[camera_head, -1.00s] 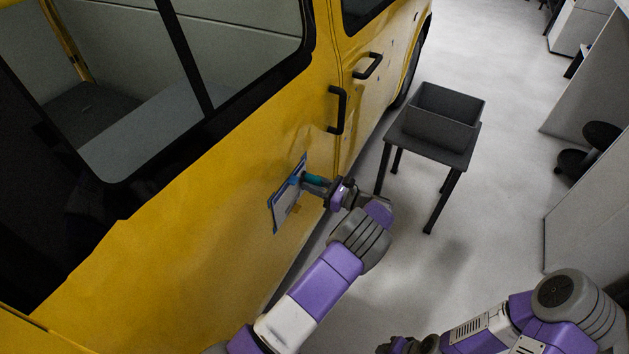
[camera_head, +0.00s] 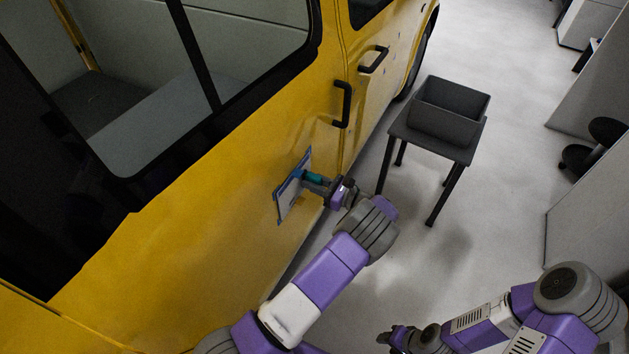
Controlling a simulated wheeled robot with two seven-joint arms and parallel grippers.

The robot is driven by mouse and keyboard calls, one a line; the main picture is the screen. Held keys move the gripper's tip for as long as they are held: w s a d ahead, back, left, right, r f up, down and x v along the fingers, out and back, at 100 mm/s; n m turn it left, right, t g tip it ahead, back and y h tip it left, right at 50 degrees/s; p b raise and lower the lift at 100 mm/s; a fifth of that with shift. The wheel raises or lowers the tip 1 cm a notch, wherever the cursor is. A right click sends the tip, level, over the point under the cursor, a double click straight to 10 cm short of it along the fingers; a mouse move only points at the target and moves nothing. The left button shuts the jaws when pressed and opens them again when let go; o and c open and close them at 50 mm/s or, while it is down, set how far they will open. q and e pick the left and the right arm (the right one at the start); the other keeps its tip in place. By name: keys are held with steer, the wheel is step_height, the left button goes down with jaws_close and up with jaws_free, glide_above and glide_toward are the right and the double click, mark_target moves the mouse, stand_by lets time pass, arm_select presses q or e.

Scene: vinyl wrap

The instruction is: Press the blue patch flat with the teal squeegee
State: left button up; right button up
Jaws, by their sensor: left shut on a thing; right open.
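The blue patch (camera_head: 279,211) is on the side of the yellow van (camera_head: 217,219), below the window. Its blue edges show around a pale plate in front of it. The teal squeegee (camera_head: 313,177) has its handle in my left gripper (camera_head: 328,187), which is shut on it. The squeegee is at the patch; I cannot tell whether it touches it. My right gripper (camera_head: 386,338) is open and empty, low in the picture over the floor, away from the van.
A dark grey bin (camera_head: 449,111) stands on a small dark table (camera_head: 430,147) right of the van. Black handles (camera_head: 343,104) stick out from the van's doors. A black stool (camera_head: 590,150) and grey partitions (camera_head: 590,203) are at the right. The floor between is clear.

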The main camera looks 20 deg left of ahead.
mark_target(292, 193)
arm_select(q)
steer(key=shift+s+a+r+p, duration=0.1)
steer(key=shift+s+r+p, duration=0.05)
steer(key=shift+s+p, duration=0.6)
steer(key=shift+s, duration=0.25)
steer(key=shift+s, duration=0.15)
steer(key=shift+s+a+p, duration=0.1)
steer(key=shift+s+p, duration=0.7)
steer(key=shift+s, duration=0.2)
steer(key=shift+s+p, duration=0.65)
steer(key=shift+s, duration=0.15)
steer(key=shift+s+a, duration=0.1)
steer(key=shift+s, duration=0.2)
